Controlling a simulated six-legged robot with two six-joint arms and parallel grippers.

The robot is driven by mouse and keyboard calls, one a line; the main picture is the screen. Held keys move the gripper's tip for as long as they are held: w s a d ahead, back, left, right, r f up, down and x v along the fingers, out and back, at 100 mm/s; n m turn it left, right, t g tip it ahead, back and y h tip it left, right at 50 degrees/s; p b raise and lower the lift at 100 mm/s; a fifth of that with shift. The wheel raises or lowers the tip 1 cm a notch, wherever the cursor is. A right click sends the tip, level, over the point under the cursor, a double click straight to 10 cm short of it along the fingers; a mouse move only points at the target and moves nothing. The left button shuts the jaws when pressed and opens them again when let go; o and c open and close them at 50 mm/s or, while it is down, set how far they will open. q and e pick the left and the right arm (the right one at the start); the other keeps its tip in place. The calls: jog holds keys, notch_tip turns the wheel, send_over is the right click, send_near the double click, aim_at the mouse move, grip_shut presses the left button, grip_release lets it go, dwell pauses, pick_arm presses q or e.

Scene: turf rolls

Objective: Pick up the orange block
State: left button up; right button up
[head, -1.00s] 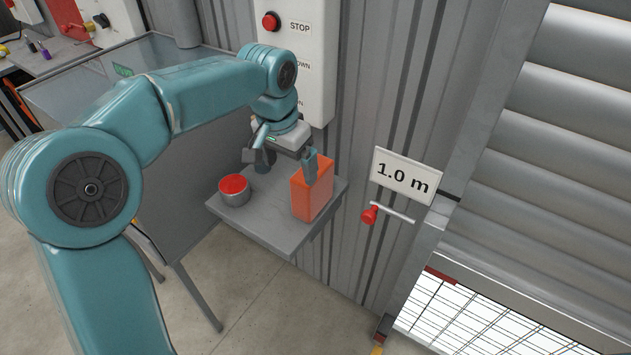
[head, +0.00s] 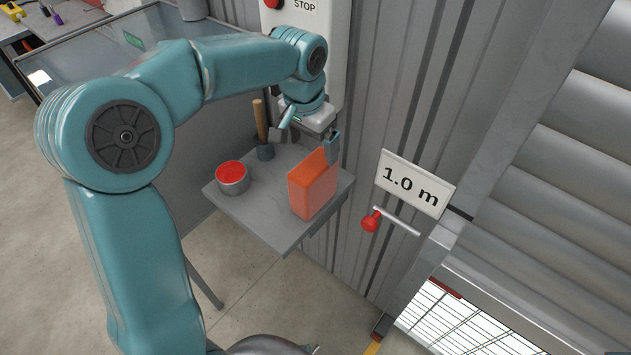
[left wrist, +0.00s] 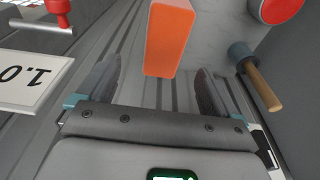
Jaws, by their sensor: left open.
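The orange block (head: 312,188) stands upright on a small grey wall shelf (head: 262,225) in the head view. My left gripper (head: 306,142) is open at the far side of the block, close to the wall, with one finger near the block's upper right edge. In the left wrist view, the orange block (left wrist: 168,38) shows ahead of and partly between the two spread fingers (left wrist: 155,88); nothing is held. Whether a finger touches the block, I cannot tell. My right gripper is not in view.
A tin with a red top (head: 232,178) stands left of the block. A wooden-handled tool (head: 261,125) stands in a dark holder behind it. A "1.0 m" sign (head: 415,184) and a red-knobbed lever (head: 372,220) are on the wall to the right.

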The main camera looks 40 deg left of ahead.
aim_at(314, 167)
pick_arm(q)
jog(key=f, duration=0.3)
jog(key=w+f, duration=0.1)
jog(key=f, duration=0.1)
jog(key=shift+a+f, duration=0.15)
jog(key=shift+f, duration=0.2)
jog(key=shift+s+f, duration=0.15)
jog(key=shift+f, duration=0.25)
jog(key=shift+w+a+f, duration=0.1)
jog(key=shift+w+f, duration=0.15)
jog(key=shift+f, duration=1.05)
jog(key=shift+w+a+f, duration=0.1)
jog(key=shift+w+f, duration=0.1)
jog(key=shift+f, duration=1.1)
jog(key=c, duration=1.1)
